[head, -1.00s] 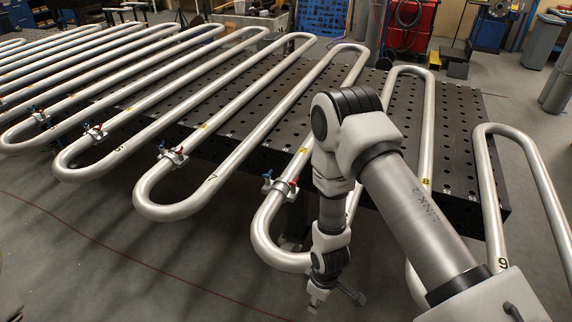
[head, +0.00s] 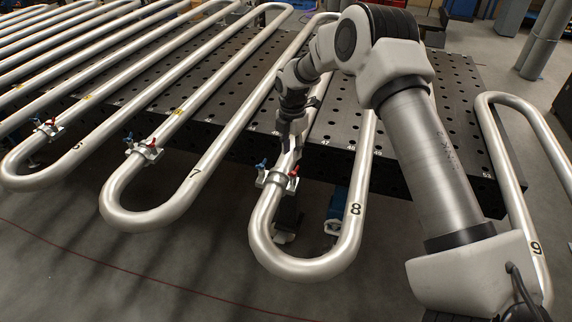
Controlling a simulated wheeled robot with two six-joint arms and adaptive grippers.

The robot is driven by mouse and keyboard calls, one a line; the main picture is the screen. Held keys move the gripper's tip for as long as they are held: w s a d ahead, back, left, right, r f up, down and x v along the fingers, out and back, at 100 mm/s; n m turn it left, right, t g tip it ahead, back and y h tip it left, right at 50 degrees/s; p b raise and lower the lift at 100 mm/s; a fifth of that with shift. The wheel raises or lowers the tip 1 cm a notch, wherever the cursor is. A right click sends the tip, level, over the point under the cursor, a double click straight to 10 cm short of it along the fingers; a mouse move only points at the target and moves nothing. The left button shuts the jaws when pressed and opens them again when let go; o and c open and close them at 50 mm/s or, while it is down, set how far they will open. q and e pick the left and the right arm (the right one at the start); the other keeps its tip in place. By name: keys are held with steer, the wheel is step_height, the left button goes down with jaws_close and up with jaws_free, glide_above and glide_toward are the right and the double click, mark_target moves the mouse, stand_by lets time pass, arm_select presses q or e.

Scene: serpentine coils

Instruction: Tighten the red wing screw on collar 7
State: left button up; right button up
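A clamp collar (head: 274,179) sits on the left leg of the pipe bend (head: 300,270) marked 8. It has a blue wing screw (head: 261,164) on its left and a red wing screw (head: 293,171) on its right. I cannot read a number on the collar. My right gripper (head: 291,150) points down just above the red wing screw; whether it touches is unclear. Its fingers are too small and dark to tell open from shut. Another collar (head: 143,151) with blue and red screws is on the bend marked 7. My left gripper is out of view.
A third collar (head: 48,129) is further left. The perforated black table (head: 455,110) lies beneath the pipes. Pipe bends overhang its front edge, with one marked 9 (head: 535,240) at the right. The grey floor (head: 130,280) in front is clear.

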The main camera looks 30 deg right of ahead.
mark_target(294, 169)
steer(key=f, duration=0.2)
steer(key=f+p, duration=0.1)
steer(key=f, duration=0.3)
steer(key=shift+s+f+p, duration=0.15)
steer(key=shift+s+p, duration=0.15)
steer(key=shift+p, duration=0.1)
steer(key=shift+s, duration=0.15)
steer(key=shift+s+r, duration=0.35)
steer(key=shift+r, duration=0.05)
jaws_close()
steer(key=shift+w+f, duration=0.1)
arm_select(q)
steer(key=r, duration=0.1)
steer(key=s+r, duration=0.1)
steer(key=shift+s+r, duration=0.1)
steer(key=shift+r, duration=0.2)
